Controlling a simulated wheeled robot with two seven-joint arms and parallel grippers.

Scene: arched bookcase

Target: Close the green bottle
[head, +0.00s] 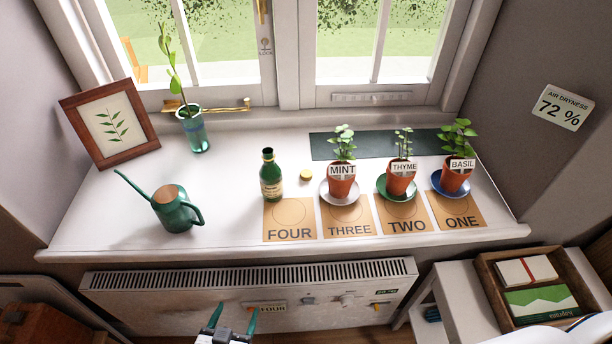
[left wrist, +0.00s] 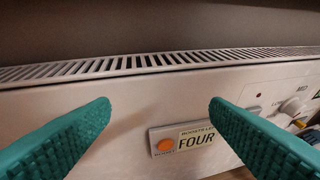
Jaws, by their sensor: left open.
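The green bottle (head: 270,178) stands upright on the windowsill, behind the mat marked FOUR; its dark neck shows no cap that I can see. A small round gold cap (head: 306,175) lies on the sill just right of the bottle. My left gripper (head: 233,316) is open and empty, low in front of the heater and well below the sill. In the left wrist view, its teal fingers (left wrist: 160,112) are spread apart before the heater's front, with a FOUR label between them. My right gripper is not in view.
The heater (left wrist: 120,115) fills the wrist view below the sill. Potted mint (head: 341,180), thyme (head: 401,180) and basil (head: 455,175) stand right of the cap. A green watering can (head: 174,210) stands left of the bottle, with clear sill between. A wooden tray (head: 487,268) is at lower right.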

